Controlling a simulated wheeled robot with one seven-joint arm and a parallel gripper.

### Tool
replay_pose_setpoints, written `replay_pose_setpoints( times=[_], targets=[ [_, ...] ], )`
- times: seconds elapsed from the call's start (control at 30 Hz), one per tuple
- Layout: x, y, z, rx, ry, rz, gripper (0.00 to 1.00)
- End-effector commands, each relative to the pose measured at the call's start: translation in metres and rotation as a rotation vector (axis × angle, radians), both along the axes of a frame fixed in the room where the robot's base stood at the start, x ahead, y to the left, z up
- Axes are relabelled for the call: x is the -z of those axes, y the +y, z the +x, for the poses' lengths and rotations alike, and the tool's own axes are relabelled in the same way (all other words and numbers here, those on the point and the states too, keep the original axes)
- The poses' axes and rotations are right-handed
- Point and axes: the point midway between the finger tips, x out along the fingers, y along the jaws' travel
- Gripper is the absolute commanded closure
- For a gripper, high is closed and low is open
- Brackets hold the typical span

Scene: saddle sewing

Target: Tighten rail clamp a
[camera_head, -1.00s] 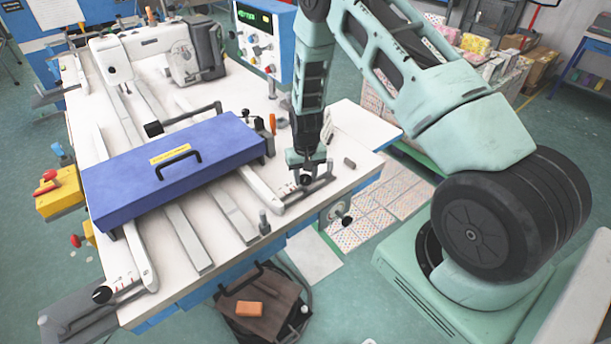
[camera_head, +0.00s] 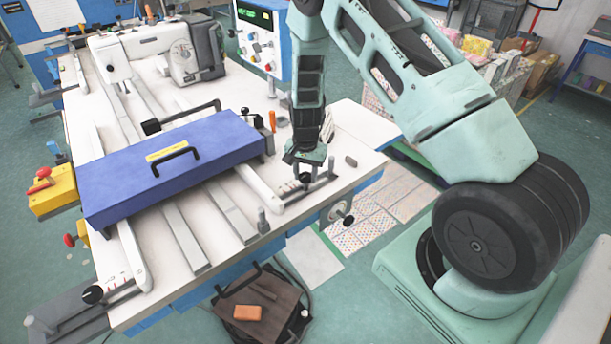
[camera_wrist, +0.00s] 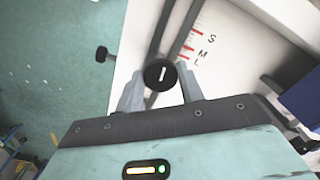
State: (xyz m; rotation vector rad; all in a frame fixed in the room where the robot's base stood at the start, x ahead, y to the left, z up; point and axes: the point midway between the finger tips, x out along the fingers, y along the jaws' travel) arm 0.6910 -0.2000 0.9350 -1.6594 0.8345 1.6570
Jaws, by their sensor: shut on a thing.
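The rail clamp's round black knob (camera_wrist: 160,74) has a white line on its top and sits between the two grey fingers of my gripper (camera_wrist: 159,88) in the wrist view. In the head view my gripper (camera_head: 305,174) points down onto this black knob (camera_head: 305,179) at the table's right front corner. It is shut on the knob. The clamp stands on the white rail (camera_head: 262,189), beside a grey bar. The lower part of the clamp is hidden.
A blue case (camera_head: 185,165) with a black handle lies across the rails left of my gripper. Another black knob (camera_head: 93,294) is at the front left rail end. A small grey post (camera_head: 263,220) and a handwheel (camera_head: 340,212) are near the front edge.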

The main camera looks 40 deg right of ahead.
Motion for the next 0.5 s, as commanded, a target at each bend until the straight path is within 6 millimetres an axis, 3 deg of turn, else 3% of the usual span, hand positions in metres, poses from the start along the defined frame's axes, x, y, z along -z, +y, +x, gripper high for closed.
replay_pose_setpoints(
  times=[0.5],
  targets=[
    [-0.0012,-0.0004,0.0014,0.098,-0.003,-0.001,0.85]
  ],
)
